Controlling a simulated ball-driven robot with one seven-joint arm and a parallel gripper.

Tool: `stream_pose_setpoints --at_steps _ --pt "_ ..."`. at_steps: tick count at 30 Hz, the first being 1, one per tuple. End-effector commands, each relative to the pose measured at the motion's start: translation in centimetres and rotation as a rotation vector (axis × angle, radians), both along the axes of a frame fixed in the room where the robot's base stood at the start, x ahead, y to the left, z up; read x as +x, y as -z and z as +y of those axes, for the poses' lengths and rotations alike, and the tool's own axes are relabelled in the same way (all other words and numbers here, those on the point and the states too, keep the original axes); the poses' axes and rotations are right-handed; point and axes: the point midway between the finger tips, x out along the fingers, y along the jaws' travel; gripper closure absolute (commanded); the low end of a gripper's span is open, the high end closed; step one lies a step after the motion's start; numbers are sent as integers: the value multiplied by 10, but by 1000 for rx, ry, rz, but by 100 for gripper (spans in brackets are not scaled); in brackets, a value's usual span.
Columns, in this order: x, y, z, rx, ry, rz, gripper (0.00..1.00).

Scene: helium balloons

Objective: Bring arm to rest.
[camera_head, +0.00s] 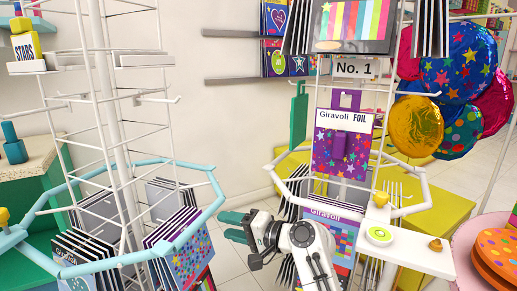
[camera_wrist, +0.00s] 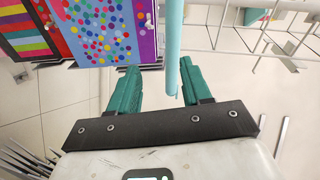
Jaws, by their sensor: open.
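My gripper (camera_head: 229,227) has teal fingers and shows low in the middle of the head view, attached to my white arm. It points left, just right of the light blue ring (camera_head: 110,264) of the left wire rack. In the wrist view my gripper (camera_wrist: 159,72) has its two fingers spread apart with nothing held between them. A light blue rod (camera_wrist: 173,40) hangs into view near the right finger; I cannot tell whether it touches. Dotted and striped packs (camera_wrist: 100,30) show beyond the fingertips.
Wire racks flank the arm; the right rack bears a purple Giravoli foil pack (camera_head: 342,160). Foil balloons (camera_head: 455,70) float at the right. Yellow blocks (camera_head: 435,215) and a pink round table (camera_head: 470,265) stand at the right. Pale floor shows between the racks.

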Motion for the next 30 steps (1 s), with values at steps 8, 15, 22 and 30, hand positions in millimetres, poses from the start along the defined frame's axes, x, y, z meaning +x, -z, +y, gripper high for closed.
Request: stream_pose_setpoints --at_steps 8,15,22,30 --pt "-20 44 -22 -106 11 -4 52" --pt "-53 102 -58 -266 21 -5 52" --pt "-125 186 -123 -535 21 26 52" --pt "-262 265 -223 -920 -25 138 52"
